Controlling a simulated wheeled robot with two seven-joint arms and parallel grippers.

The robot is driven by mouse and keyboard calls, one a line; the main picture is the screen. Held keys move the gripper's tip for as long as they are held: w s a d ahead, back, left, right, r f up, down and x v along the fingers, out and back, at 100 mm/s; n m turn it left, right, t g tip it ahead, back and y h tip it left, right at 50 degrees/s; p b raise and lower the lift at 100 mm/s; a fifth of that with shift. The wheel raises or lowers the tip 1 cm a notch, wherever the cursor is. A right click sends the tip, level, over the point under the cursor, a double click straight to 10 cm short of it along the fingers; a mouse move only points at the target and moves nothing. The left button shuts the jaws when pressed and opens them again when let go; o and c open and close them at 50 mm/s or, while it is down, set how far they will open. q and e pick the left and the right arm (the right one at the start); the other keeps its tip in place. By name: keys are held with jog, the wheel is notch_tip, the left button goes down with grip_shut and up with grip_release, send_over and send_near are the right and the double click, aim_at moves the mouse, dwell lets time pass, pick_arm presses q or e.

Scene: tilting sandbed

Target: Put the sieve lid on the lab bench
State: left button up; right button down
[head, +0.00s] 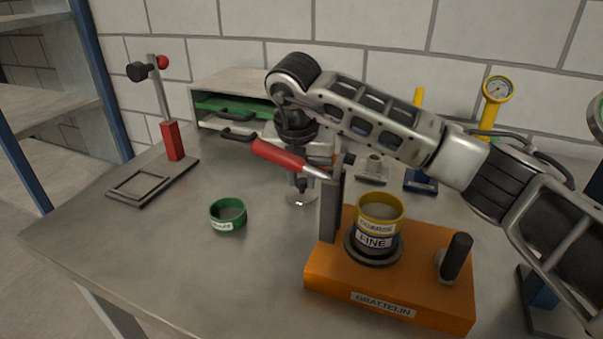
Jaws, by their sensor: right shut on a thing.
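The sieve lid (301,200) is a small pale grey disc at the middle of the bench, left of the orange shaker. My right gripper (301,184) points down over it and is shut on its knob. I cannot tell whether the lid touches the lab bench (150,255) or hangs just above it. The red-handled lever (277,155) of the shaker passes in front of my right gripper and hides part of it. My left gripper is not in view.
The orange shaker (335,283) carries a stack of sieves (379,222) with an open yellow top. A green ring (228,215) stands left of the lid. A red-black stand (174,142) is at the back left. The front left of the bench is clear.

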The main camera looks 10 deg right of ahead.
jog(key=shift+f, duration=0.1)
jog(key=c, duration=1.3)
grip_release()
jog(key=v, duration=1.2)
jog(key=shift+a, duration=0.1)
